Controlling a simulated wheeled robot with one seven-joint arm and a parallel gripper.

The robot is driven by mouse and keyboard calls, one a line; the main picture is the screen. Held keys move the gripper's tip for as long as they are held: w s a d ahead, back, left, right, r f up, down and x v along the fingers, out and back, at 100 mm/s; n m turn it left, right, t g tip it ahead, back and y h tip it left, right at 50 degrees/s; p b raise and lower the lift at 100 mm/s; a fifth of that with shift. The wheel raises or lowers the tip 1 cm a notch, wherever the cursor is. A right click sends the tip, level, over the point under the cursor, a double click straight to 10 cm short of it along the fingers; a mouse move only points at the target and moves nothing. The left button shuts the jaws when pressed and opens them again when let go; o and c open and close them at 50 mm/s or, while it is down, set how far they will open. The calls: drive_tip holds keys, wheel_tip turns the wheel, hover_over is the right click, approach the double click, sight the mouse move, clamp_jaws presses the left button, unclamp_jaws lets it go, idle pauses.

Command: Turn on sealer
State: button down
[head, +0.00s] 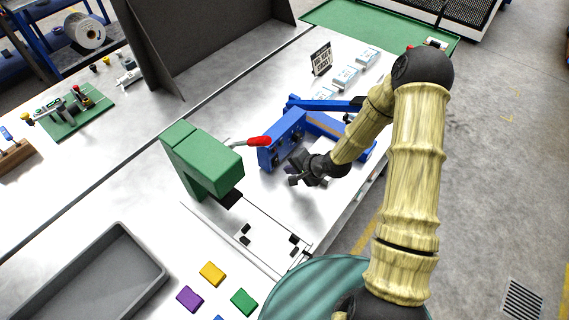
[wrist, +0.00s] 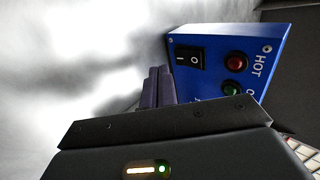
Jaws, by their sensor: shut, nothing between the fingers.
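The blue sealer (head: 281,138) stands on the pale worktop near the middle of the head view, with a long blue arm at its back. In the wrist view its blue panel (wrist: 215,62) carries a black rocker switch (wrist: 190,58) marked I and O, a red lamp (wrist: 236,61) labelled HOT and a green lamp (wrist: 234,90). I cannot tell which way the rocker is pressed. My gripper (head: 293,181) is shut and empty, just in front of the panel. In the wrist view its fingertips (wrist: 158,72) are left of and below the switch, seemingly apart from it.
A green press (head: 192,160) with a red-tipped lever (head: 256,141) stands left of the sealer. A grey tray (head: 85,285) and coloured blocks (head: 212,273) lie at the front left. White packs (head: 345,77) and a small sign (head: 321,58) stand behind the sealer.

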sight(277, 163)
drive_tip(key=shift+w+a+p, duration=0.3)
drive_tip(key=shift+w+a, duration=0.5)
drive_tip(key=shift+a, duration=0.25)
drive_tip(key=shift+f, duration=0.1)
drive_tip(key=shift+w+a+f+b, duration=0.1)
drive_tip(key=shift+f+b, duration=0.1)
drive_tip(key=shift+b, duration=0.15)
drive_tip(key=shift+r, duration=0.3)
drive_tip(key=shift+r+p, duration=0.7)
drive_tip(key=shift+p, duration=0.1)
